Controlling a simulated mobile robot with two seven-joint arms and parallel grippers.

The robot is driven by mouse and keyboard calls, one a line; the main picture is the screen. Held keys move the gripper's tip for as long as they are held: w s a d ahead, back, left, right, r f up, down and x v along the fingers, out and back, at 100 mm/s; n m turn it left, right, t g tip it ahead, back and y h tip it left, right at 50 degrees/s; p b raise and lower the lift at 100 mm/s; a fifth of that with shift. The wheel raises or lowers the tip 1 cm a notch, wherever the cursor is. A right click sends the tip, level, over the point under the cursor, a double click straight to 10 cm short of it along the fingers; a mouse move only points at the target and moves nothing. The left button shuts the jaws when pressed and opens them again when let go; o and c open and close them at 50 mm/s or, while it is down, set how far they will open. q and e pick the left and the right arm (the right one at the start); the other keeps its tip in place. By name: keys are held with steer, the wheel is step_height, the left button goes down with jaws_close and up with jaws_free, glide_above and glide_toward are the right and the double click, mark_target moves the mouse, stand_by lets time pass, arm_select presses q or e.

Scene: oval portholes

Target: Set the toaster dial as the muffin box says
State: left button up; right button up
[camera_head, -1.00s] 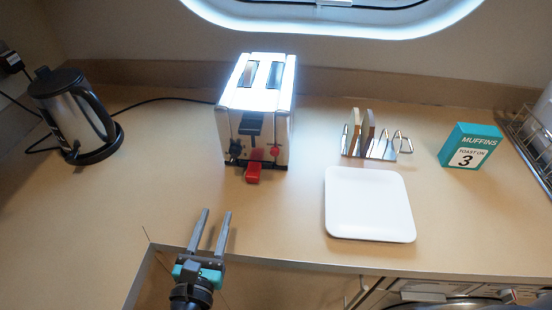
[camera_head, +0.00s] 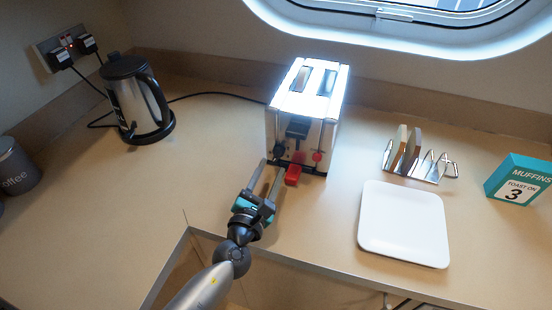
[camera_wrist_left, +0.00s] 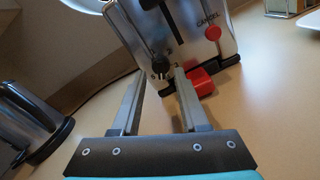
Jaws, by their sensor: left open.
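The silver toaster (camera_head: 309,103) stands on the counter. Its black dial (camera_head: 279,151) is low on the front and shows in the wrist view (camera_wrist_left: 159,62), with small marks around it; I cannot read its setting. The red CANCEL button (camera_wrist_left: 213,33) is to the dial's right. A red block (camera_head: 295,170) sits at the toaster's lower front. The teal muffin box (camera_head: 520,180) reads "MUFFINS TOAST ON 3". My left gripper (camera_head: 271,167) is open and empty, its fingertips just in front of and below the dial; I cannot tell whether they touch it. My right gripper is out of view.
A white plate (camera_head: 404,223) and a toast rack (camera_head: 421,160) with slices stand right of the toaster. A kettle (camera_head: 137,100) and a coffee canister (camera_head: 15,167) are to the left. The counter between kettle and toaster is clear apart from a black cord (camera_head: 215,95).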

mark_target(277, 156)
arm_select(q)
steer(key=shift+b+x, duration=0.3)
steer(key=shift+x, duration=2)
jaws_close()
